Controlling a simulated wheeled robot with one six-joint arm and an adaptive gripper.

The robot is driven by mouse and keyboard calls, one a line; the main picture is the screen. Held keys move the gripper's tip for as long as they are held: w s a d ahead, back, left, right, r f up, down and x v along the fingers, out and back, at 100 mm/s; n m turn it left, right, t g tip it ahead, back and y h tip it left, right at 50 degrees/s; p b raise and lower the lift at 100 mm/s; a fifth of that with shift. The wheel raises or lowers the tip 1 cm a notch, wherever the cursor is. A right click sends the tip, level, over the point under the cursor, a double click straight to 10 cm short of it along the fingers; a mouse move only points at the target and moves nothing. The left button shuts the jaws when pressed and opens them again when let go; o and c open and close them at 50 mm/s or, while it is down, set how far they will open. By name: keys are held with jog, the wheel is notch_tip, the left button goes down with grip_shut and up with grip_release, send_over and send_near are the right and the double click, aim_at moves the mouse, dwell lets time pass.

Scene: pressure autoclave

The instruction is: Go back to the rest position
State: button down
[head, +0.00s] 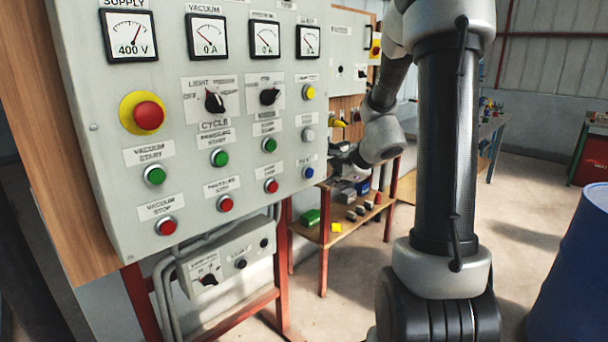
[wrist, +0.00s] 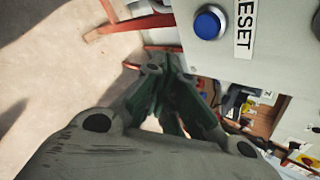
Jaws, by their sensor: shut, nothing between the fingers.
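My gripper (wrist: 160,68) shows in the wrist view with its dark green fingers closed together and nothing between them. It is in front of the grey control panel, near a blue button (wrist: 208,23) with a label reading "ESET" in the visible part. The fingers look apart from the button. In the head view my arm stands upright right of the panel (head: 108,190) and bends down toward the panel's right edge. The blue button (head: 308,172) is in the panel's bottom right corner there. My fingers are hard to make out in the head view.
A wooden shelf (head: 312,236) with small items stands behind the panel's right edge. A blue drum (head: 575,275) is at the right. A lower control box (head: 228,258) hangs under the panel. Open concrete floor (head: 518,240) lies between my arm and the drum.

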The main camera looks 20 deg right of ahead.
jog(key=s+a+n+g+y, duration=0.1)
jog(key=s+a+n+g, duration=0.2)
jog(key=s+n, duration=0.4)
jog(key=s+a+n+g+y, duration=0.15)
jog(key=s+a+n, duration=0.3)
jog(key=s, duration=0.45)
jog(key=s+a+r+n+h, duration=0.1)
jog(key=s+r+n+h, duration=0.2)
jog(key=s+r+n, duration=0.7)
jog(key=shift+s+a+r+h, duration=0.2)
jog(key=shift+s+r+h, duration=0.15)
jog(key=shift+s, duration=1.25)
